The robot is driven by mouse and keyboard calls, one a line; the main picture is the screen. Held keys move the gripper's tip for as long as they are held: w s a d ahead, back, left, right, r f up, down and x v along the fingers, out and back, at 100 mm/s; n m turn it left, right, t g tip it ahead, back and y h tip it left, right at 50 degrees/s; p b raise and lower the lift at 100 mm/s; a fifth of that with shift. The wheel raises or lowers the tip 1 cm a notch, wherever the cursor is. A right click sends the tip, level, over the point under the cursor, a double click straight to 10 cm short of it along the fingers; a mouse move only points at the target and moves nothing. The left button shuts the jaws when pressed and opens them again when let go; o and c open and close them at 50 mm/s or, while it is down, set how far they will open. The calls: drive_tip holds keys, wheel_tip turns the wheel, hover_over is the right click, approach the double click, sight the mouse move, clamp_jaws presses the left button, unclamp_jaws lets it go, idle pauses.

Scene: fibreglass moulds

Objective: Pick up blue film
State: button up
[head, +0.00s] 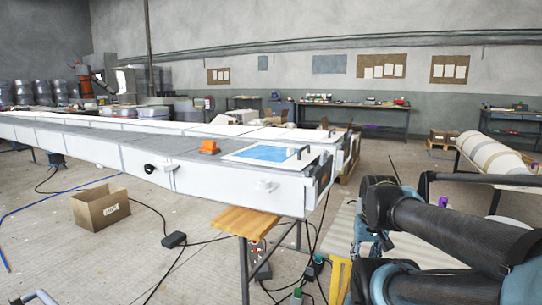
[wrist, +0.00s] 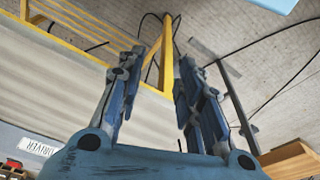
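An orange block (head: 209,147) sits left of the film. A yellow frame (wrist: 166,50) is close under my gripper. A cardboard box (head: 101,207) and cables lie on the floor. A white roll (head: 490,153) is at the right.

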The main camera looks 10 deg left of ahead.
drive_tip(key=o, duration=0.4)
drive_tip(key=shift+s+r, duration=0.2)
drive_tip(key=o, duration=0.5)
drive_tip(key=r, duration=0.2)
drive_tip(key=w+a+r+m, duration=0.1)
drive_tip(key=w+a+r+m+y, duration=0.1)
drive_tip(key=w+a+r+m, duration=0.55)
drive_tip(key=w+r, duration=0.55)
drive_tip(key=w+a+r+m+y, duration=0.2)
drive_tip(key=w+a+r+m, duration=0.3)
drive_tip(key=w+r+m, duration=0.55)
drive_tip(key=w+a+r+m+y, duration=0.1)
drive_tip(key=w+a+r+m, duration=0.4)
drive_tip(key=w+r, duration=0.9)
drive_tip(key=shift+n+g, duration=0.3)
drive_tip(key=shift+n, duration=0.1)
drive_tip(key=x, duration=1.7)
drive_tip(key=shift+w+a, duration=0.2)
drive_tip(key=shift+a, duration=0.25)
